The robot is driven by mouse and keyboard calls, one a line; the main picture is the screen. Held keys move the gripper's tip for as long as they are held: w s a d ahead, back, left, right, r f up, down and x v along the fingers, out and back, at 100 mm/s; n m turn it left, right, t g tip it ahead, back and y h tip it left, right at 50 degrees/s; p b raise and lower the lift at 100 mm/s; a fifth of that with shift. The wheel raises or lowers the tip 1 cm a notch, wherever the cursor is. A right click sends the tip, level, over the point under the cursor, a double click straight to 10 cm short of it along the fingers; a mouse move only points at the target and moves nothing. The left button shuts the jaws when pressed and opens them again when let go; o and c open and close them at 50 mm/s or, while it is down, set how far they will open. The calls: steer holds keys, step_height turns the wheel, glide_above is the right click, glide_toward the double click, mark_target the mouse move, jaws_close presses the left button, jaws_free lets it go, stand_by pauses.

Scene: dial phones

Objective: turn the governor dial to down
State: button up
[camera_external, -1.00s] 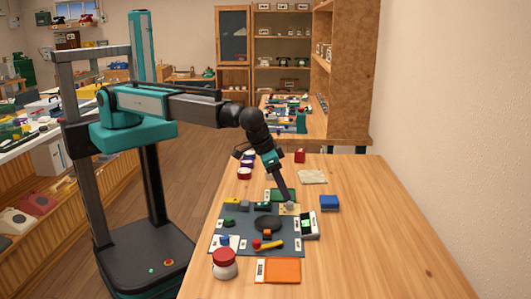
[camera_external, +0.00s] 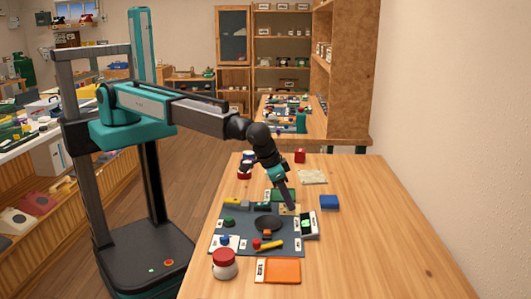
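My gripper (camera_external: 291,206) points down at a small beige plate (camera_external: 283,210) at the back right of a dark grey panel (camera_external: 284,247) on the wooden table. Its fingertips are at or just above this plate and cover most of it. Whether they touch a knob there, and whether they are open or shut, is too small to tell. The panel also carries a black round disc (camera_external: 268,222), a green knob (camera_external: 229,222), a blue knob (camera_external: 225,240) and a yellow lever with a red end (camera_external: 269,244). The labels are unreadable, so I cannot tell which part is the governor dial.
A white device with a green display (camera_external: 309,225) stands close right of my gripper. A red-topped jar (camera_external: 224,263) and an orange tray (camera_external: 284,270) are in front. The table's right side is clear.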

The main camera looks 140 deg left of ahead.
jaws_close()
steer(key=shift+s+f+m+b, duration=0.1)
steer(key=shift+m+b, duration=0.3)
steer(key=shift+m, duration=0.1)
steer(key=shift+a+m+t+h+b, duration=0.1)
steer(key=shift+m+t+h+b, duration=0.5)
steer(key=shift+m, duration=0.6)
steer(key=shift+s+a+m+t+h+b, duration=0.15)
steer(key=shift+m+h+b, duration=0.25)
steer(key=shift+m, duration=0.9)
steer(key=shift+w+m+t+h+b, duration=0.15)
steer(key=shift+m+h+b, duration=0.25)
steer(key=shift+m, duration=0.9)
steer(key=shift+s, duration=0.1)
steer(key=o, duration=0.6)
jaws_free()
steer(key=shift+c, duration=0.2)
